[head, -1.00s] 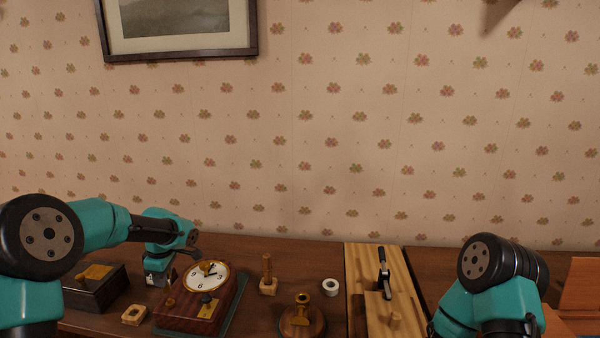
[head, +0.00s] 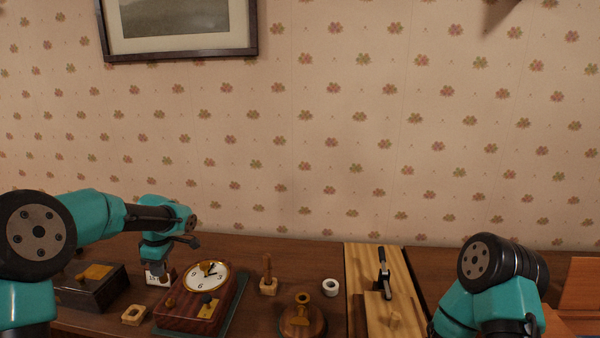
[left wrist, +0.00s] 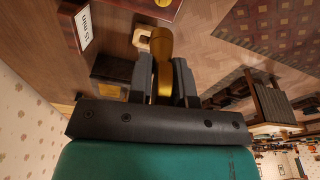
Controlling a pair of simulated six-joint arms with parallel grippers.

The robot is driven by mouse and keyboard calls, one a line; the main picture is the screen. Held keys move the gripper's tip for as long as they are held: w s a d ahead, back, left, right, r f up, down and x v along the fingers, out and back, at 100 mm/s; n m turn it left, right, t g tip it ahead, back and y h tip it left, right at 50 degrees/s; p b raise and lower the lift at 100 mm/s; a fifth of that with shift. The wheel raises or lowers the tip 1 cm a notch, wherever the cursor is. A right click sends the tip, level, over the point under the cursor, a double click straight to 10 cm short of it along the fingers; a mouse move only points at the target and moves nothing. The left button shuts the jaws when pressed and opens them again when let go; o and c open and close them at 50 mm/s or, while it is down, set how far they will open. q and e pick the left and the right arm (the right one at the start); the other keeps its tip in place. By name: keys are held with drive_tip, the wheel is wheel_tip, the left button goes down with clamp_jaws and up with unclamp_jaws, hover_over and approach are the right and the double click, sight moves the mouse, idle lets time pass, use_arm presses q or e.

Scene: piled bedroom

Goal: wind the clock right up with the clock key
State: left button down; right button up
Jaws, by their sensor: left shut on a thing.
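My left gripper (head: 156,266) is left of the dial and behind the case, above the table. In the left wrist view its fingers (left wrist: 160,78) are shut on a brass-coloured piece with a rounded end, apparently the clock key (left wrist: 163,48). The key is apart from the clock; the head view does not show it clearly. My right gripper is out of view; only its arm shows.
A white "15 min" card (head: 166,277) stands close by the left gripper. A dark box (head: 95,290) and small wooden block (head: 133,314) lie left of the clock. A peg stand (head: 268,284), round brass-topped stand (head: 302,318) and white roll (head: 330,287) stand right.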

use_arm(q)
drive_tip(key=shift+r, duration=0.5)
